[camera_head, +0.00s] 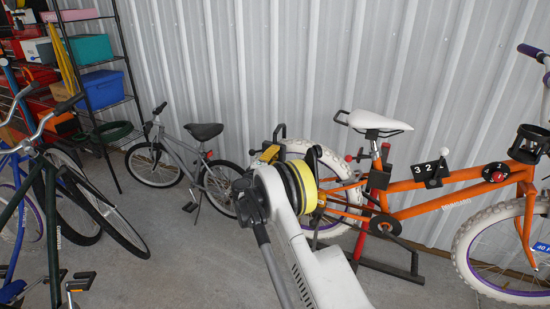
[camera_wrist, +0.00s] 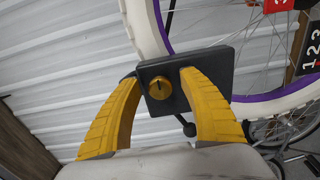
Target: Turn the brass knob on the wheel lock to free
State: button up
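The wheel lock (camera_wrist: 218,62) is a dark box against the white tyre in the wrist view. Its round brass knob (camera_wrist: 157,88) faces me, with a short dark mark near its middle. My gripper (camera_wrist: 160,78) has its two yellow fingers apart, one on each side of the knob, with visible gaps to it. The right fingertip overlaps the box; the left is at its left edge. Whether either touches the box I cannot tell. In the head view my gripper (camera_head: 270,153) is at the orange bike's rear wheel, and my arm hides most of the lock.
The orange bike (camera_head: 455,180) stands on the right, with a number plate (camera_head: 430,174) and a round dial (camera_head: 496,172). A dark rod with a ball end (camera_wrist: 188,127) hangs below the lock. A grey bike (camera_head: 185,155) and a shelf (camera_head: 95,75) stand left. A corrugated wall is behind.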

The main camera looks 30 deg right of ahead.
jog(key=v, duration=1.2)
jog(key=s+a+r+m+g+y, duration=0.1)
jog(key=s+r+m+g+y, duration=0.15)
jog(key=s+r, duration=0.5)
jog(key=s+a+r+m+g+y, duration=0.15)
jog(key=s+r+y, duration=0.25)
jog(key=s+r, duration=0.4)
jog(key=s+a+f+m+y, duration=0.1)
jog(key=s+a+y, duration=0.3)
jog(key=s, duration=0.9)
jog(key=s+a+f+m+y, duration=0.2)
jog(key=s+a, duration=0.7)
jog(key=s, duration=0.5)
jog(key=shift+s+f+y, duration=0.3)
jog(key=shift+f+y, duration=0.15)
jog(key=shift+y, duration=0.4)
